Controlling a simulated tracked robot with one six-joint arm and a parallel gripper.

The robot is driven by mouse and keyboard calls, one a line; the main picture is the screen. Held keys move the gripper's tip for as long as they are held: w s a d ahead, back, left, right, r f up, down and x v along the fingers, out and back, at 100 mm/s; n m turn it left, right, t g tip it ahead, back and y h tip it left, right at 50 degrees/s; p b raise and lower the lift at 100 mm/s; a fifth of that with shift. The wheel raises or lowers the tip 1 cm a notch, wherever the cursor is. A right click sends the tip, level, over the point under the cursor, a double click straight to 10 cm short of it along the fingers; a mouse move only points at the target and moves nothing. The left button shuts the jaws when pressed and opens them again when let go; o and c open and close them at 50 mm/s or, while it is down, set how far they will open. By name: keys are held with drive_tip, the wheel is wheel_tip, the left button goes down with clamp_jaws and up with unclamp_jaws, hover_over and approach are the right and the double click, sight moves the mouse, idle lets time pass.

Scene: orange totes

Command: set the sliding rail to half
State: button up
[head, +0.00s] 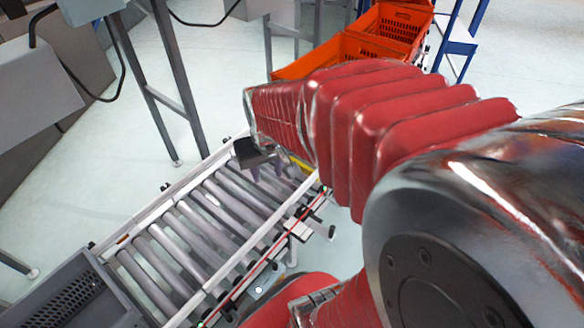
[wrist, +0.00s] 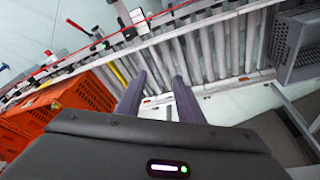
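The roller conveyor (head: 205,225) has a white rail along each long side. The left white rail (head: 150,212) and the right white rail (head: 250,248) show in the head view. I cannot tell which part is the sliding rail or its setting. My gripper (head: 268,170) is over the conveyor's upper end, partly hidden by its own body. In the wrist view my gripper (wrist: 160,78) is open, its two dark fingers well apart. A white rail (wrist: 158,101) with an orange mark shows between and beyond the fingers. Nothing is seen held, and I cannot tell whether the fingers touch anything.
Orange totes (head: 345,52) stand at the conveyor's upper end, and one (wrist: 60,105) is at left in the wrist view. A grey crate (head: 75,295) sits at the lower end. Grey stand legs (head: 165,85) are behind. A blue frame (head: 458,38) stands upper right.

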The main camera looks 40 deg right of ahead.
drive_tip(key=s+d+f+m+g, duration=0.2)
drive_tip(key=d+f+m, duration=0.1)
drive_tip(key=d+f, duration=0.85)
drive_tip(key=m+g+y, duration=0.1)
drive_tip(key=m, duration=0.1)
hover_over(332, 231)
wheel_tip(332, 231, down, 13)
drive_tip(key=shift+w+d+r, duration=0.2)
drive_tip(key=shift+w+d, duration=0.1)
drive_tip(key=shift+d, duration=0.15)
drive_tip(key=shift+f, duration=6.9)
drive_tip(key=shift+c, duration=0.7)
clamp_jaws()
